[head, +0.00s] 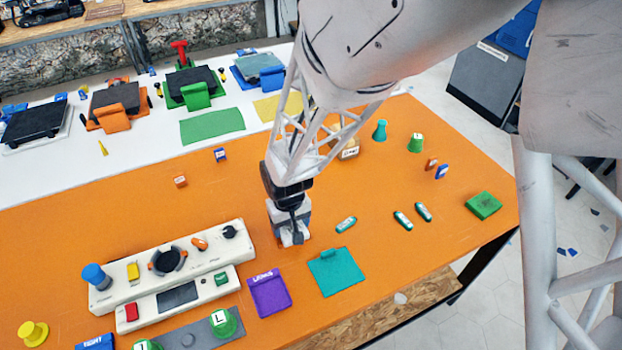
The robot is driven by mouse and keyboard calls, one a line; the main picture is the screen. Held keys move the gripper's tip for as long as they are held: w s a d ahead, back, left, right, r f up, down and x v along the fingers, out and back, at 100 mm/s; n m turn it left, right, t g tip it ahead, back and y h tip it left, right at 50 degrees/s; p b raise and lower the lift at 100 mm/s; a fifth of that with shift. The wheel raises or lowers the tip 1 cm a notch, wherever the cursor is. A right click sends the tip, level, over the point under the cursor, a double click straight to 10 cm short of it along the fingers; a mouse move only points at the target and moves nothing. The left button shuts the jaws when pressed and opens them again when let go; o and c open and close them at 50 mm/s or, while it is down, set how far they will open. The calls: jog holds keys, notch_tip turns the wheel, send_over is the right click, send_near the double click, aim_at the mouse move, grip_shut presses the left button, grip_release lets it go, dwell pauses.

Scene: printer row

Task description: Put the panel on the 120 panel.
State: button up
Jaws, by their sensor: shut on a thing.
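My gripper (292,238) points down over the middle of the orange table. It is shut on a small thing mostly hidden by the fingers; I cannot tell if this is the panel. A flat teal panel (336,274) with a raised tab lies to the lower right of my gripper, apart from it. A purple panel (270,295) with white lettering lies below my gripper. I cannot read a 120 on any panel, so I cannot tell which is the 120 panel.
A white control console (205,262) with knobs stands at the left front. Small green bars (346,224) and a green block (484,205) lie right. Printer-like machines (118,98) line the white table behind. The orange table (90,215) is clear at the left.

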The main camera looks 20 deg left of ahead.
aim_at(291, 225)
jog(key=o, duration=0.9)
jog(key=shift+r, duration=0.1)
notch_tip(291, 225, up, 12)
jog(key=shift+r, duration=0.1)
dwell(0.5)
jog(key=shift+d, duration=0.1)
